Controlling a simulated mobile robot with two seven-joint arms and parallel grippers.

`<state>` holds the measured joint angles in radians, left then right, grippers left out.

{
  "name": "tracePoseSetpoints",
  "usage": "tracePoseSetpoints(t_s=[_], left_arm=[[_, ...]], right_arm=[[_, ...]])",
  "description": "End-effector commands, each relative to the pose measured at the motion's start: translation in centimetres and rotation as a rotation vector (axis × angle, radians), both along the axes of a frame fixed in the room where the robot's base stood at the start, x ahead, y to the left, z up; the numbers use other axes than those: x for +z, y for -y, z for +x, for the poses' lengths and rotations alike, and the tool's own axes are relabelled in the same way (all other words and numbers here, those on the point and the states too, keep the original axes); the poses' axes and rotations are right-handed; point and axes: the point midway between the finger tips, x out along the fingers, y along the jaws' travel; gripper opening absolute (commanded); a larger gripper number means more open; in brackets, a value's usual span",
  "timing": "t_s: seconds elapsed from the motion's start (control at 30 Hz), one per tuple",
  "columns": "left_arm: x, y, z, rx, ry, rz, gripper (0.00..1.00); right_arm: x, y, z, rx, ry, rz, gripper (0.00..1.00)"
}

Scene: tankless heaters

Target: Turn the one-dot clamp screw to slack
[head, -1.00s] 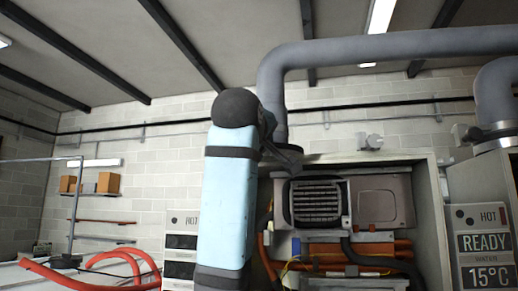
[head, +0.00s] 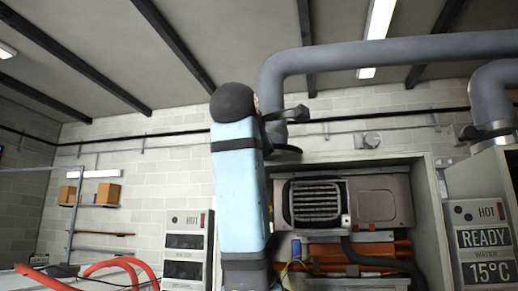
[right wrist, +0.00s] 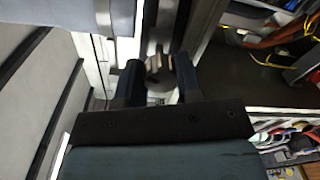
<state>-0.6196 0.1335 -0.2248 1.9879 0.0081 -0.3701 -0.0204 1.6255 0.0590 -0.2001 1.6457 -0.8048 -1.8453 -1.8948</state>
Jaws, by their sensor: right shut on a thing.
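My right arm rises in the middle of the head view and covers part of the left grey flue pipe (head: 300,68). Its dark gripper (head: 292,131) is at the lower end of this pipe, above the open heater, with its fingers one above the other. In the right wrist view the gripper (right wrist: 158,82) is shut on a round, slotted, grey clamp screw head (right wrist: 159,68). No dot marks can be made out, so I cannot tell which screw it is. The clamp is hidden in the head view. My left gripper is not in view.
The open heater (head: 376,204) has a grille, orange pipes and a black hose. A right heater panel (head: 484,240) reads HOT, READY, 15°C. Another panel (head: 185,245) stands left of my arm. Red hoses (head: 120,264) lie at lower left.

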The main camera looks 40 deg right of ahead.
Motion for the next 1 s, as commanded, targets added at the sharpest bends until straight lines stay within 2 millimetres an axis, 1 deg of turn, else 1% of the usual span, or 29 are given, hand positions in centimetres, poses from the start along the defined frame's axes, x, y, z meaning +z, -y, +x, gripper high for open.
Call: tracePoseSetpoints(t_s=[0.1, 0.4, 0.97, 1.0], left_arm=[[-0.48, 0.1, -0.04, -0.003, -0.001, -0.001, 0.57], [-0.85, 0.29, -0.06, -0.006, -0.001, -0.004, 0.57], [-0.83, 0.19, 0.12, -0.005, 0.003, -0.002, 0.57], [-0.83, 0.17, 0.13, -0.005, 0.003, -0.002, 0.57]], right_arm=[[-0.15, 0.03, -0.01, -0.003, -0.057, -0.047, 0.09], [-0.1, -0.01, 0.02, -0.001, -0.149, -0.125, 0.09], [-0.06, -0.04, 0.06, 0.0, -0.171, -0.142, 0.09], [-0.07, -0.04, 0.06, 0.0, -0.171, -0.142, 0.4]])
